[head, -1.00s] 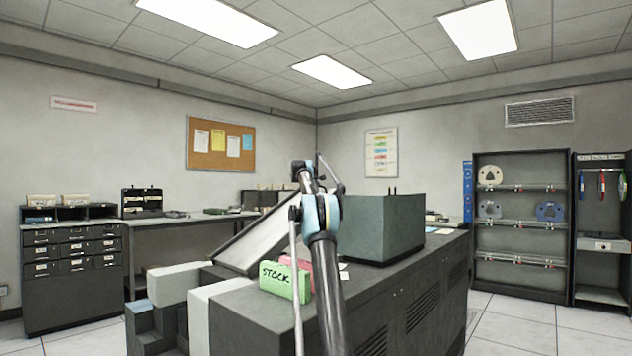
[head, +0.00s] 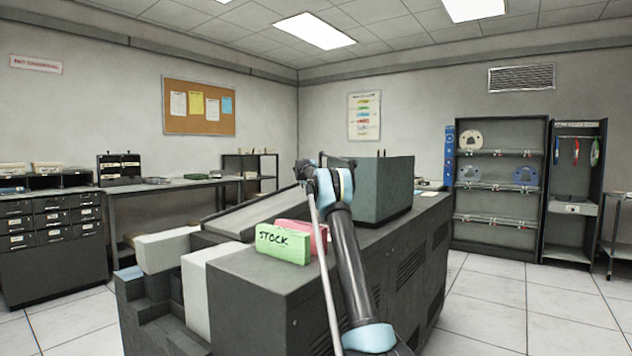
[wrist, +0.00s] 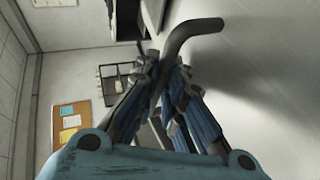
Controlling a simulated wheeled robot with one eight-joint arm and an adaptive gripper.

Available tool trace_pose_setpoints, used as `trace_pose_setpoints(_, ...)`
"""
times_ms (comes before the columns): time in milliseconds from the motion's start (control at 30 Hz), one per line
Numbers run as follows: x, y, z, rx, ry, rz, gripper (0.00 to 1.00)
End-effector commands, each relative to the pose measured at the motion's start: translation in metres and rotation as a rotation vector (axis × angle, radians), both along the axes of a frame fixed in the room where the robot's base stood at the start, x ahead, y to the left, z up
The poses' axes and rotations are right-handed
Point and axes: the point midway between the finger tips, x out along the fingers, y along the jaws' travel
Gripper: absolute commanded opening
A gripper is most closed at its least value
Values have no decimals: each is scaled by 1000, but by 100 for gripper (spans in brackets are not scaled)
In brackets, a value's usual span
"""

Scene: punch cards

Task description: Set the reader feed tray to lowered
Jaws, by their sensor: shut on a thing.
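The reader feed tray (head: 250,216) is a grey panel on the dark reader machine (head: 262,300). It slopes gently, its right end higher, near my arm. In the wrist view the broad grey surface (wrist: 260,85) beside my gripper looks like the tray. A dark bent handle (wrist: 190,32) rises from between my fingers. My gripper (wrist: 166,72) is shut on this handle. In the head view my wrist hides the fingers and the handle.
A green block marked STOCK (head: 283,244) and a pink block (head: 318,236) stand on the machine beside my arm. A teal-grey box (head: 385,190) stands behind. Shelves (head: 500,190) are at the right. Open floor (head: 500,300) lies right of the machine.

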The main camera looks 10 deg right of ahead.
Motion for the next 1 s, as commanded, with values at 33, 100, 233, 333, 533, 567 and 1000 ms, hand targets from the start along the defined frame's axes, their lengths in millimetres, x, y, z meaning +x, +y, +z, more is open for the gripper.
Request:
trace_pose_setpoints(33, 0, -5, -3, -4, 2, -6, 0)
trace_pose_setpoints(100, 1, -1, -6, -4, 1, -3, 0)
trace_pose_setpoints(233, 1, 3, -8, -4, 1, 1, 0)
trace_pose_setpoints(333, 1, 4, -8, -4, 1, 2, 0)
trace_pose_setpoints(533, 1, 7, -7, -4, 1, 4, 13)
trace_pose_setpoints(567, 1, 8, -7, -3, 1, 5, 20)
trace_pose_setpoints(1000, 0, 22, -7, -1, 0, 16, 30)
